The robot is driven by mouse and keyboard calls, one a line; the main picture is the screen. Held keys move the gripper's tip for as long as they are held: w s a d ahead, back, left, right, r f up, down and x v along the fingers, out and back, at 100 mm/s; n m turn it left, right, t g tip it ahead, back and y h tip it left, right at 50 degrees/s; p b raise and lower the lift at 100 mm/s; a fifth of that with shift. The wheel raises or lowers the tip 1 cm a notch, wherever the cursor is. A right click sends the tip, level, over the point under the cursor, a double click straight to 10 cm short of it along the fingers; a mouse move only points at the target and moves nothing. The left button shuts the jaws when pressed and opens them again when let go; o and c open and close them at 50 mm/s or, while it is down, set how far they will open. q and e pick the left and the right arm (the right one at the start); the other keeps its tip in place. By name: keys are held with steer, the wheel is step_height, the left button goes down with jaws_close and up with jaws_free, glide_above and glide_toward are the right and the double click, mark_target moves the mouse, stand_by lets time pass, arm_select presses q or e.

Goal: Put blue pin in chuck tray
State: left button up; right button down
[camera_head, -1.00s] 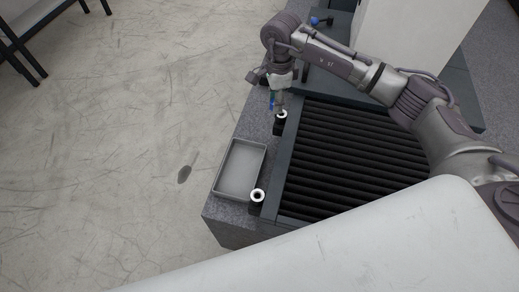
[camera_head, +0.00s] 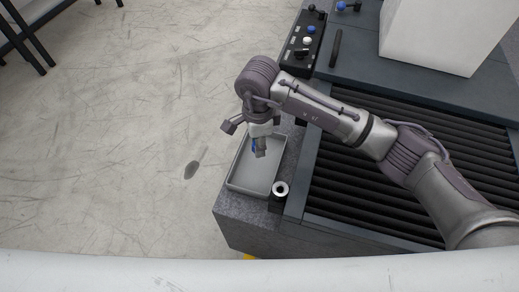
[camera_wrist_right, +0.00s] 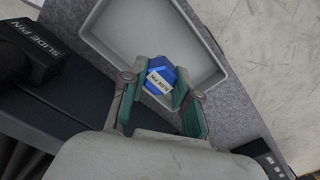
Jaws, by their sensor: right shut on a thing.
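The blue pin (camera_wrist_right: 161,80) is a small blue piece with a white label. It sits between the green fingers of my right gripper (camera_wrist_right: 160,103), which is shut on it. In the head view, a sliver of the blue pin (camera_head: 253,146) shows beside my right gripper (camera_head: 261,148). The chuck tray (camera_head: 244,180) is a shallow grey rectangular tray at the granite edge. My gripper is over its far part, and the tray also fills the upper wrist view (camera_wrist_right: 122,30). Whether the pin touches the tray floor cannot be told. My left gripper is out of view.
A black cylinder with a pale ringed top (camera_head: 280,189) stands at the tray's right. A black piece labelled "SLIDE PIN" (camera_wrist_right: 25,50) shows in the wrist view. Dark ribbed bellows (camera_head: 390,180) lie right of the tray. A control box (camera_head: 303,44) and a white block (camera_head: 435,35) stand behind.

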steer(key=shift+f, duration=1.95)
steer(key=c, duration=0.9)
jaws_free()
steer(key=shift+o, duration=0.2)
steer(key=shift+r, duration=0.15)
step_height(320, 180, up, 12)
steer(key=shift+r, duration=0.1)
